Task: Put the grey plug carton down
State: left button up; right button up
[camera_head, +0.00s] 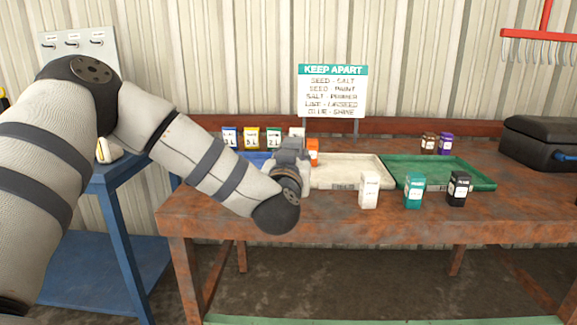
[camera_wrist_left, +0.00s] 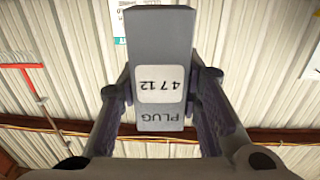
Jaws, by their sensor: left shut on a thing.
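The grey plug carton (camera_wrist_left: 162,42) fills the middle of the left wrist view, its white label reading "PLUG 4 7 12" upside down. My left gripper (camera_wrist_left: 162,88) is shut on it, one finger on each side. In the head view my left gripper (camera_head: 293,152) is over the table's back left part, between a blue tray (camera_head: 256,158) and a cream tray (camera_head: 350,172). I cannot clearly make out the held carton there, nor whether it touches anything below. My right gripper is in neither view.
A green tray (camera_head: 440,174) lies at right. White (camera_head: 369,190), teal (camera_head: 414,190) and black (camera_head: 458,189) cartons stand along the front. An orange carton (camera_head: 313,152) is close beside the gripper. Labelled cartons (camera_head: 252,138) stand behind, below a "KEEP APART" sign (camera_head: 333,90). A black case (camera_head: 540,140) is far right.

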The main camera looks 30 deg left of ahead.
pick_arm(q)
jog(key=shift+s+r, duration=0.2)
jog(key=shift+s, duration=0.15)
jog(key=s+d+f+m+t+h, duration=0.1)
jog(key=s+d+f+m+h, duration=0.25)
jog(key=s+d, duration=0.35)
jog(key=s+d+f+m+t+h, duration=0.15)
jog(key=s+d+h, duration=0.25)
jog(key=d, duration=0.5)
jog(key=w+a+r+n+y, duration=0.1)
jog(key=w+a+y, duration=0.1)
jog(key=a, duration=0.3)
jog(key=w+a+r+n+g+y, duration=0.1)
jog(key=w+a+r+n+y, duration=0.1)
jog(key=w+a, duration=0.3)
jog(key=w+a+r+n+g+y, duration=0.1)
jog(key=w+a+r+n+y, duration=0.1)
jog(key=a, duration=0.4)
jog(key=shift+w+g+y, duration=0.25)
jog(key=shift+w+y, duration=0.5)
jog(key=shift+w, duration=0.35)
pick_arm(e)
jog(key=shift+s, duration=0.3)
pick_arm(q)
jog(key=shift+f, duration=0.15)
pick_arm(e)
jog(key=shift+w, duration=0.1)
